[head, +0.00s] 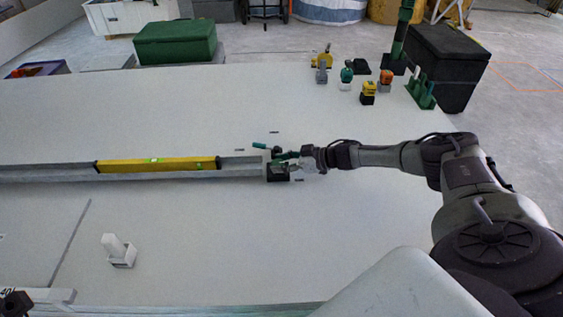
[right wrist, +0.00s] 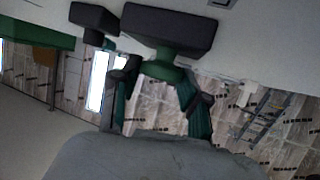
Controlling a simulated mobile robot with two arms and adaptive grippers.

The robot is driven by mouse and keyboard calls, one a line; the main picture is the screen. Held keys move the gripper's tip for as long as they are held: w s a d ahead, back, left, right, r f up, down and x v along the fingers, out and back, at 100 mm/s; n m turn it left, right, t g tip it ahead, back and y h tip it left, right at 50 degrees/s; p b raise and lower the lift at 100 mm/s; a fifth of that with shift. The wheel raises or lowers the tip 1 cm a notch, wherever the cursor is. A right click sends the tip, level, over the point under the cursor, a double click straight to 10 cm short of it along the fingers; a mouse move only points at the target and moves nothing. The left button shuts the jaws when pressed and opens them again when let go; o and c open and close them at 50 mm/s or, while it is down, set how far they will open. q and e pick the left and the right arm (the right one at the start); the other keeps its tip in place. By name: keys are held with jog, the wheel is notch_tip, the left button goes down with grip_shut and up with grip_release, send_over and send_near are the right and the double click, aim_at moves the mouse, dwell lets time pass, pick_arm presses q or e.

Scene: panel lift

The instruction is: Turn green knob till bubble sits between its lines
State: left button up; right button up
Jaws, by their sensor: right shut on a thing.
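The yellow spirit level (head: 190,164) lies along a grey rail on the white panel, with a bright green vial (head: 153,160) near its middle. The bubble and its lines are too small to make out. A dark jack block (head: 278,174) stands at the rail's right end. In the right wrist view, the green knob (right wrist: 165,72) sits against a dark block (right wrist: 170,30). My right gripper (head: 289,156) reaches in from the right; its two fingers (right wrist: 162,104) are shut on the knob, one on each side. My left gripper is not in view.
A white block (head: 120,252) stands on the near left of the panel. Several small coloured tools (head: 369,92) stand at the back right, near a green rack (head: 420,90). A green-topped box (head: 176,42) is behind the panel. The panel around the rail is mostly clear.

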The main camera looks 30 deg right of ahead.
jog(key=shift+y, duration=0.3)
jog(key=o, duration=1.1)
jog(key=v, duration=1.2)
jog(key=shift+w+r, duration=0.1)
